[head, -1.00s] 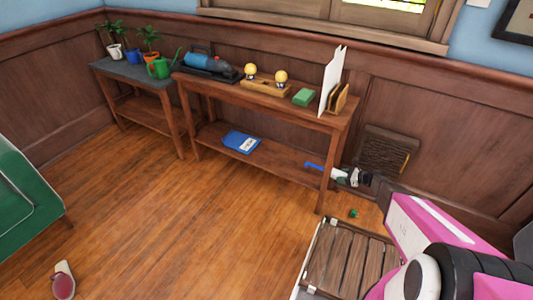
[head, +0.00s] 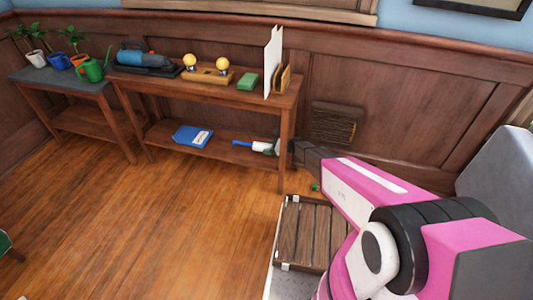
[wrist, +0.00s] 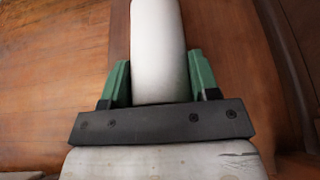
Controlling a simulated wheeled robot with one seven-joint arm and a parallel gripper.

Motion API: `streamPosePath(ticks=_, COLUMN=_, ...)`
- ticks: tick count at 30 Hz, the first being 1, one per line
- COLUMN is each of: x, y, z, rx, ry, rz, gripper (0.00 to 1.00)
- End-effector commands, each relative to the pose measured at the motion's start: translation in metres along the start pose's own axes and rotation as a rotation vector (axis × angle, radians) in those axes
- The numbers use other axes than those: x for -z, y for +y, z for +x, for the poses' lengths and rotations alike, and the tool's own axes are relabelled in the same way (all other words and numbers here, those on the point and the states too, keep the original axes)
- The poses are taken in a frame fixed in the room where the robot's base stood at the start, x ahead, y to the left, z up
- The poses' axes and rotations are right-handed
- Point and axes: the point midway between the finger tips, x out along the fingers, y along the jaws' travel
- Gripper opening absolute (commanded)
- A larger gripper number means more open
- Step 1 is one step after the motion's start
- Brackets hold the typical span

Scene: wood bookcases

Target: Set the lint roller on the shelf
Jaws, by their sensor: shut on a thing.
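The lint roller has a blue handle and a white roller (head: 262,147); its white part also fills the middle of the wrist view (wrist: 156,45). My gripper (head: 275,148) is shut on the white part, with a green finger on each side in the wrist view (wrist: 159,78). The handle points left, over the right part of the wooden table's lower shelf (head: 225,153) in the head view. I cannot tell whether the roller touches the shelf. My gripper is by the table's right front leg.
A blue book (head: 192,135) lies on the lower shelf, left of the roller. The top holds a green block (head: 247,81), a bulb stand (head: 207,76) and an upright white panel (head: 272,62). A slatted crate (head: 305,232) stands on the floor in front right.

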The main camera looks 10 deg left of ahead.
Motion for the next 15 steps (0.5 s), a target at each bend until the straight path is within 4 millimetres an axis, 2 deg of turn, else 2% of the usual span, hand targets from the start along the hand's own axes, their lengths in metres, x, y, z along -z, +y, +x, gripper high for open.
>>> streamPosePath(ticks=3, x=-0.004, y=0.0, z=0.011, rx=-0.001, ry=0.0, rz=-0.001, gripper=0.3)
streamPosePath(ticks=9, x=0.024, y=-0.002, z=0.022, rx=0.0, ry=0.0, rz=0.001, gripper=0.3)
streamPosePath(ticks=15, x=0.028, y=0.0, z=0.023, rx=0.001, ry=-0.001, rz=0.0, gripper=0.3)
